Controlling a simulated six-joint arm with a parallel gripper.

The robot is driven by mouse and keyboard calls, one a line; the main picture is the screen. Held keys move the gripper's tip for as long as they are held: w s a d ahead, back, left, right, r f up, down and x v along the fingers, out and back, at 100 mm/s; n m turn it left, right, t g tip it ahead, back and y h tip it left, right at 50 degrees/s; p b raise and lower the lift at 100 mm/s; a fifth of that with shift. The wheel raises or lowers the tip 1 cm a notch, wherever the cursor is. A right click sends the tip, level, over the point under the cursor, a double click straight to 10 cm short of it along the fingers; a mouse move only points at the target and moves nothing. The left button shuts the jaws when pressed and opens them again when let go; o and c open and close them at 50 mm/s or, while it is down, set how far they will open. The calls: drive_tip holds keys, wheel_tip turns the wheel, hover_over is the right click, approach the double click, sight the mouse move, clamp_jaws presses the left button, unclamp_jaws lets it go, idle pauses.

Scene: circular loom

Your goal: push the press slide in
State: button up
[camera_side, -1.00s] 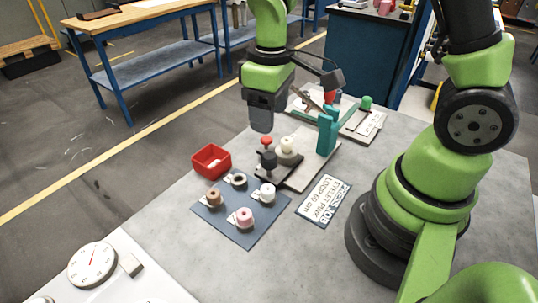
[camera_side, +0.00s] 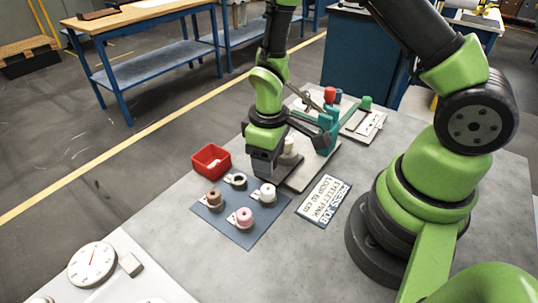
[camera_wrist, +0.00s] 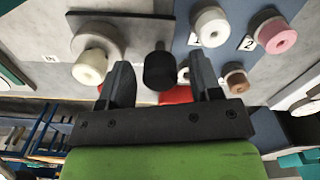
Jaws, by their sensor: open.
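My gripper (camera_side: 263,170) is low over the press in the side view and hides most of the dark press slide. In the wrist view the slide's dark plate (camera_wrist: 130,18) shows at the top. A black knob (camera_wrist: 160,72) stands between the two fingers of my open gripper (camera_wrist: 163,80), with a gap visible on each side. A cream spool (camera_wrist: 90,67) sits beside the knob on a grey round part of the press; it also shows, partly hidden, in the side view (camera_side: 290,146). The press base (camera_side: 312,172) extends to the right of my gripper.
A blue mat (camera_side: 238,232) with several spools lies in front of the press. A red bin (camera_side: 196,160) is at its left. A teal post (camera_side: 327,138) stands close on the right. A printed job card (camera_side: 323,200) lies nearer the arm; bare table surrounds these.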

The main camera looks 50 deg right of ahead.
clamp_jaws()
drive_tip(key=shift+d, duration=2.35)
unclamp_jaws()
drive_tip(key=shift+r, duration=0.1)
wheel_tip(320, 180, up, 10)
